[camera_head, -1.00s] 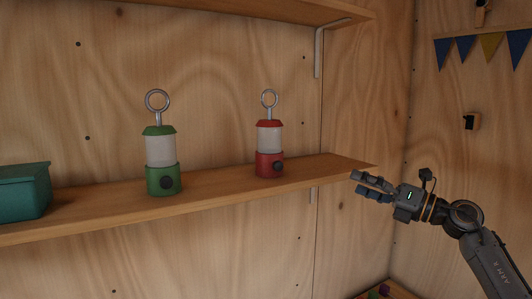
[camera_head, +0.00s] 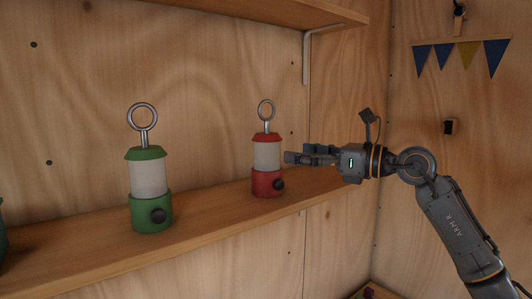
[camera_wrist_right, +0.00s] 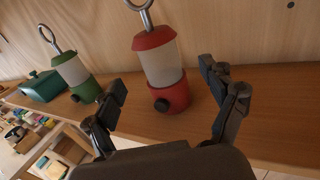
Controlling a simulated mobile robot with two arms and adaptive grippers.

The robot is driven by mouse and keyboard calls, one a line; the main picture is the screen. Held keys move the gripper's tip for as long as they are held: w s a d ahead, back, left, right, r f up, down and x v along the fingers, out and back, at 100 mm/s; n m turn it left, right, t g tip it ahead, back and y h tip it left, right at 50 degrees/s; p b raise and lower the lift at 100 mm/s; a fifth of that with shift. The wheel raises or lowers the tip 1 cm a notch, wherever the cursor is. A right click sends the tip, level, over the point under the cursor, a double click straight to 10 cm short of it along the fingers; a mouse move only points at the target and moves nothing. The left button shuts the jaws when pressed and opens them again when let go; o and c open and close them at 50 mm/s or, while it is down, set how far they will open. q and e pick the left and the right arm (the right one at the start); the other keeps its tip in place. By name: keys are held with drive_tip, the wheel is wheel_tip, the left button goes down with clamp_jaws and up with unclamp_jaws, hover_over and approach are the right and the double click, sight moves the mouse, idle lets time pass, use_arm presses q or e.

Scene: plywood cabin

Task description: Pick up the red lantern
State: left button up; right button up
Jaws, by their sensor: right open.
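The red lantern (camera_head: 267,182) stands upright on the wooden shelf (camera_head: 210,210). It has a red cap and base, a pale body, a dark knob and a metal ring on top. My right gripper (camera_head: 296,156) is just right of it in the head view, at about the height of its pale body. In the right wrist view the red lantern (camera_wrist_right: 168,92) shows beyond and between the fingers of my open, empty right gripper (camera_wrist_right: 165,88). I cannot tell whether a finger touches it. My left gripper is not in view.
A green lantern (camera_head: 151,200) stands on the same shelf to the left. A teal box (camera_wrist_right: 43,86) is farther left. An upper shelf (camera_head: 270,10) with a bracket (camera_head: 306,58) is above. Bunting (camera_head: 461,54) hangs on the right wall.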

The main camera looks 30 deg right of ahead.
sight(279, 151)
drive_tip(key=p+x, duration=0.1)
drive_tip(key=x, duration=0.1)
drive_tip(key=shift+w+a+r, duration=0.1)
drive_tip(key=shift+w+a, duration=0.1)
drive_tip(key=shift+w, duration=0.15)
drive_tip(key=shift+w+a, duration=0.15)
drive_tip(key=shift+w, duration=0.2)
drive_tip(key=p+x, duration=0.2)
drive_tip(key=p, duration=0.1)
drive_tip(key=shift+w+a, duration=0.1)
drive_tip(key=shift+a, duration=0.15)
drive_tip(key=shift+w+a+f+p, duration=0.2)
drive_tip(key=shift+w+p, duration=0.1)
drive_tip(key=shift+w, duration=0.2)
drive_tip(key=shift+w+a+f+p, duration=0.1)
drive_tip(key=shift+w+a+p, duration=0.2)
drive_tip(key=shift+w, duration=0.2)
drive_tip(key=shift+w+a+f, duration=0.1)
drive_tip(key=shift+w, duration=0.15)
drive_tip(key=shift+f, duration=0.1)
drive_tip(key=shift+s, duration=0.1)
drive_tip(key=shift+c, duration=0.6)
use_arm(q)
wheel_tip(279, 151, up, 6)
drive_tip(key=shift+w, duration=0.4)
use_arm(e)
drive_tip(key=c, duration=1.4)
